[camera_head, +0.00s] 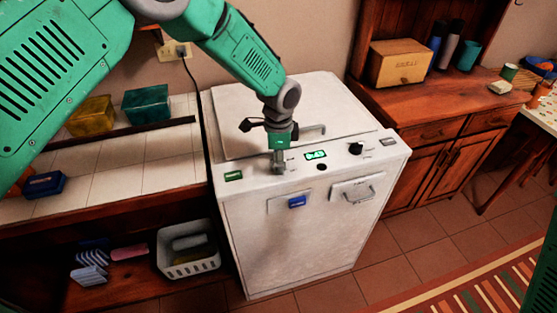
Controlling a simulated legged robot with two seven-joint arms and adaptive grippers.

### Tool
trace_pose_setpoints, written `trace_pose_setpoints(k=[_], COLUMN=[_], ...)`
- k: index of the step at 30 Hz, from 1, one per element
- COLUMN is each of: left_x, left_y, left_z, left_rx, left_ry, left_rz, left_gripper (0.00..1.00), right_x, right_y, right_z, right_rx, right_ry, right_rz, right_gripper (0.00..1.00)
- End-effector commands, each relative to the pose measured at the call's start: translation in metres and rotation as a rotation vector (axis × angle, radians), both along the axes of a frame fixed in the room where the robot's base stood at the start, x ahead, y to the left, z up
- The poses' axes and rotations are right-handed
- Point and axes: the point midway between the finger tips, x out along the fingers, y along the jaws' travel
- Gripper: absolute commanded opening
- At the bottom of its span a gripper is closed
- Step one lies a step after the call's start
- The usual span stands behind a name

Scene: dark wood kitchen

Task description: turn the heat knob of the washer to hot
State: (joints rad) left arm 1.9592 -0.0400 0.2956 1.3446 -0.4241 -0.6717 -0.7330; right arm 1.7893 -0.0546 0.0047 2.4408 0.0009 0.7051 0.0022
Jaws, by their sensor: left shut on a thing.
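The white washer (290,235) stands in the middle of the view, its control panel on the top front edge. My left gripper (278,166) points down at this panel, left of the green-lit display (316,155). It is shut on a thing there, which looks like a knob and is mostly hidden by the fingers. A second, black knob (356,149) sits uncovered right of the display. The small panel labels are too small to read, so I cannot tell the knob's setting. My right gripper is not in view.
A green button (233,176), a grey button (388,141) and a small dark round part lie on the panel. The washer lid (290,105) is closed. A tiled counter (150,155) is on the left, a wooden cabinet (430,115) on the right. A white basket (190,264) sits low left.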

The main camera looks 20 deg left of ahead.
Motion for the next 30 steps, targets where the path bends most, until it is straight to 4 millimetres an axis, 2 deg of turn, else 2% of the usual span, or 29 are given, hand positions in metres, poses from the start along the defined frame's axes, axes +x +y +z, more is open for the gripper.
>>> trace_pose_setpoints(k=[1, 12, 30], left_x=[0.0052, 0.0050, 0.0047], left_y=[-0.0010, -0.0013, -0.0010], left_z=[0.0036, 0.0035, 0.0034], left_rx=[-0.005, -0.004, -0.002], left_ry=[-0.016, -0.015, -0.015], left_rz=[-0.034, -0.237, -0.292], left_gripper=[0.04, 0.04, 0.04], right_x=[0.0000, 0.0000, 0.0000], right_y=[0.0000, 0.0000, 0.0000], right_z=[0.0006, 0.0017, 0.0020], right_rx=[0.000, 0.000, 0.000], right_ry=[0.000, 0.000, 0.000], right_rz=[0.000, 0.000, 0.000], right_gripper=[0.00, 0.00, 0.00])
